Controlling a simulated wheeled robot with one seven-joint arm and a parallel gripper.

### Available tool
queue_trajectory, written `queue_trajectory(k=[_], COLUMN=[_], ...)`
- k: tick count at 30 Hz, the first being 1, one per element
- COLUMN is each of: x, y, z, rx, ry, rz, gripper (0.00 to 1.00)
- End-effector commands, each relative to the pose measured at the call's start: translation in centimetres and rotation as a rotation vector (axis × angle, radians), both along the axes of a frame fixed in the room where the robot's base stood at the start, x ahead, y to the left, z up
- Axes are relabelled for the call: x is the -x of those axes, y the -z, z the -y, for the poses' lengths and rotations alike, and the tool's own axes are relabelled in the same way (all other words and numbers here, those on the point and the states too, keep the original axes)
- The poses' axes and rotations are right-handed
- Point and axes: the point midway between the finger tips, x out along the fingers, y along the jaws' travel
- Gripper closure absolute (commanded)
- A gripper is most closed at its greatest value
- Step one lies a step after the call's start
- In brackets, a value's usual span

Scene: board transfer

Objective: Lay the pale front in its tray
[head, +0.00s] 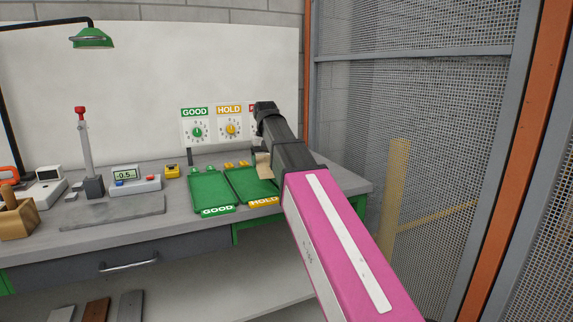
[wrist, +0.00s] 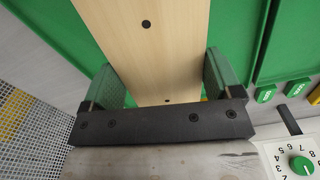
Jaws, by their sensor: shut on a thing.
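The pale front is a light wooden board (wrist: 150,45) with dark screw holes, held between the green pads of my gripper (wrist: 162,80) in the wrist view. In the head view only a small part of the pale front (head: 263,166) shows beside my dark wrist, and the fingers are mostly hidden. The board is over the green tray area at the right end of the bench. A green tray labelled GOOD (head: 211,188) and a green tray labelled HOLD (head: 243,182) lie side by side. My arm covers part of the HOLD tray and whatever lies right of it.
Dial signs GOOD (head: 196,127) and HOLD (head: 230,126) stand behind the trays; a third is mostly hidden. A gauge stand (head: 86,150), a display box (head: 135,180) and a wooden box (head: 18,220) are to the left. A mesh fence (head: 430,130) closes the right side.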

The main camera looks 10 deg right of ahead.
Motion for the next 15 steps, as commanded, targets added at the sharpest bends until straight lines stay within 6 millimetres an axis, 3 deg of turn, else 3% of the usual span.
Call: queue_trajectory(k=[1,6,15], x=[-0.5,-0.8,-0.8], y=[-0.2,-0.6,-0.3], z=[-1.6,-5.1,-6.5], rx=[0.0,0.0,0.0], ry=[-0.041,-0.144,-0.19], rz=[0.0,0.0,0.0], gripper=[0.5,0.5,0.5])
